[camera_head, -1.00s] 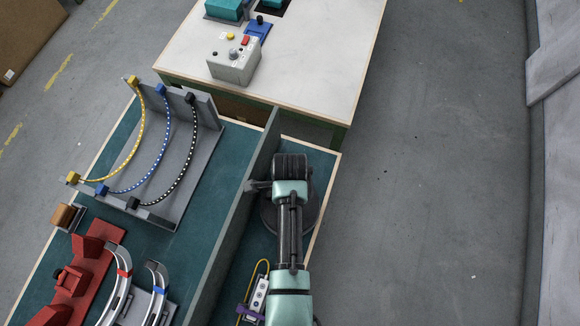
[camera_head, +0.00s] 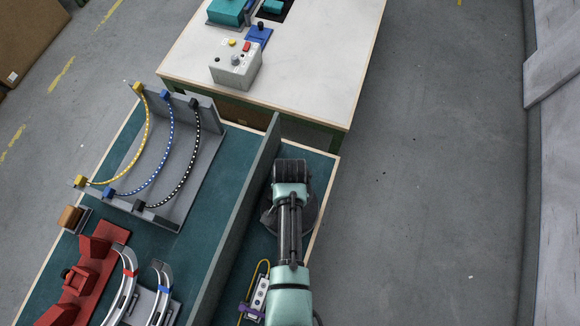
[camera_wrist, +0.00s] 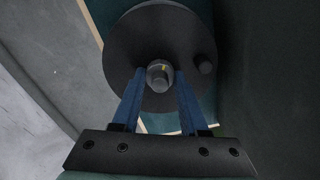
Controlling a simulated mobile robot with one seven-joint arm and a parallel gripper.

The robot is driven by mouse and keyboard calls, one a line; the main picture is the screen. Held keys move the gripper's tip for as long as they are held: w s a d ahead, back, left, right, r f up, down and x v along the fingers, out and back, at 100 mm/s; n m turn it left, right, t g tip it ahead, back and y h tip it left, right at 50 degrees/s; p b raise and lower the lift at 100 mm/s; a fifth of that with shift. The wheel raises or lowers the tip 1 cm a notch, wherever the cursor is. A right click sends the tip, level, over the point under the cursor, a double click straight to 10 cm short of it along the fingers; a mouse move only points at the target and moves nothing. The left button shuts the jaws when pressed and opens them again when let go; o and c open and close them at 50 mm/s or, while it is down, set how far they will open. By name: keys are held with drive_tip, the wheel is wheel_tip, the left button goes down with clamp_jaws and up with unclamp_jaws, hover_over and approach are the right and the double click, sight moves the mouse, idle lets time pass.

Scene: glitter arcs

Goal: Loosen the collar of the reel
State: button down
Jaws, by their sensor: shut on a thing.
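The reel is a dark round disc that shows in the wrist view (camera_wrist: 125,60), with a small dark knob (camera_wrist: 205,64) near its right rim. At its centre is a grey collar (camera_wrist: 159,78) with a small yellow mark. My gripper (camera_wrist: 160,82) has its two blue fingers on either side of the collar, shut on it. In the head view the reel (camera_head: 310,212) lies on the green bench, right of a grey upright panel, mostly hidden under my arm. The collar and the fingers are hidden there.
The grey panel (camera_head: 237,215) stands close to the left of my arm. Left of it are a rack with yellow, blue and black cables (camera_head: 180,205) and a red fixture (camera_head: 95,270). A power strip (camera_head: 259,295) lies near my arm. A white table (camera_head: 300,85) stands beyond.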

drive_tip(key=n, duration=0.3)
drive_tip(key=n+p, duration=0.1)
drive_tip(key=n, duration=0.2)
drive_tip(key=shift+s+f+n, duration=0.15)
drive_tip(key=shift+s+n, duration=0.05)
drive_tip(key=shift+n, duration=0.1)
drive_tip(key=n, duration=0.5)
drive_tip(key=shift+n, duration=0.3)
drive_tip(key=shift+s+f, duration=0.1)
drive_tip(key=c, duration=0.7)
unclamp_jaws()
drive_tip(key=shift+o, duration=1.4)
drive_tip(key=shift+w+p, duration=0.2)
drive_tip(key=shift+p, duration=0.1)
drive_tip(key=shift+r, duration=0.2)
